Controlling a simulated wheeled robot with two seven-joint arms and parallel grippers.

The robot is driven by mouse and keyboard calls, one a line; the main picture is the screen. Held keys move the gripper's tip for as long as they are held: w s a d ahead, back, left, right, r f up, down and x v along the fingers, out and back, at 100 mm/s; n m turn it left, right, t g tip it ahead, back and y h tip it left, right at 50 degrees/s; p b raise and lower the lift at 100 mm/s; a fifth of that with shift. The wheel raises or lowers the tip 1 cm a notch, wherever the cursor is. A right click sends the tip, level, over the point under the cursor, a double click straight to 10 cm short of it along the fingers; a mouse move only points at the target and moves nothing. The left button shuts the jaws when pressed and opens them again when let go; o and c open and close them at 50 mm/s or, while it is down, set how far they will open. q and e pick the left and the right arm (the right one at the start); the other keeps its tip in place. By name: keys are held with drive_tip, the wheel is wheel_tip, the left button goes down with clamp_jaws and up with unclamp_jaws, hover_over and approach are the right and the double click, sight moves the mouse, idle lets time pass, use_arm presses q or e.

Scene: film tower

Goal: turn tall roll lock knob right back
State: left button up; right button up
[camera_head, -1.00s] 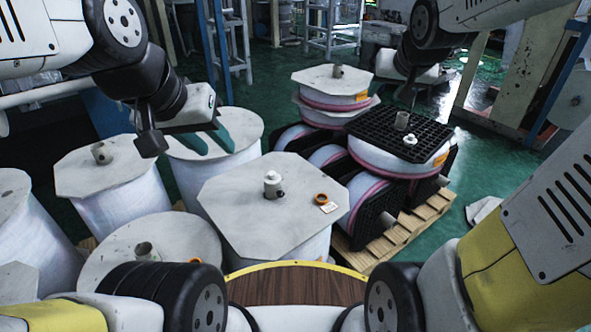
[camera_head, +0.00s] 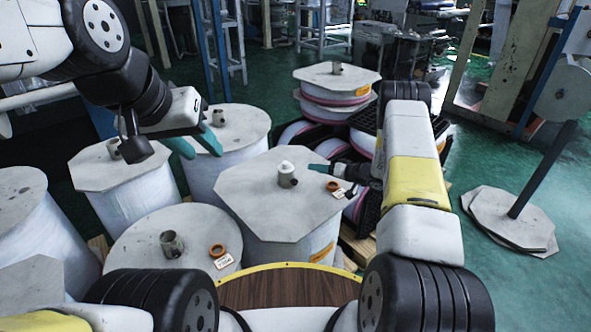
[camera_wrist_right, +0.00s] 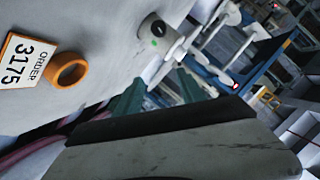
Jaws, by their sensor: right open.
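The tall roll (camera_head: 255,195) has a grey octagonal top plate. Its lock knob (camera_head: 287,172), pale with a white cap, stands near the plate's middle. In the right wrist view the knob (camera_wrist_right: 155,35) shows a dark spot and a green mark. My right gripper (camera_head: 318,170) is just right of the knob, low over the plate, with its teal fingers pointing at it. In the wrist view the right gripper (camera_wrist_right: 160,88) is open, with the knob beyond the fingertips and apart from them. My left gripper (camera_head: 200,148) is open and empty above the rolls at left.
An orange ring (camera_wrist_right: 67,70) and an order tag (camera_wrist_right: 25,62) reading 3175 lie on the plate beside the knob. Another roll (camera_head: 140,240) with ring and tag stands in front. A stacked roll (camera_head: 335,75) stands behind. Green floor (camera_head: 490,160) is open at right.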

drive_tip(key=g+y, duration=0.1)
drive_tip(key=y, duration=0.1)
approach(296, 183)
drive_tip(key=shift+x, duration=0.95)
drive_tip(key=x, duration=0.7)
drive_tip(key=shift+w+a+f, duration=0.1)
drive_tip(key=shift+w+a, duration=0.05)
clamp_jaws()
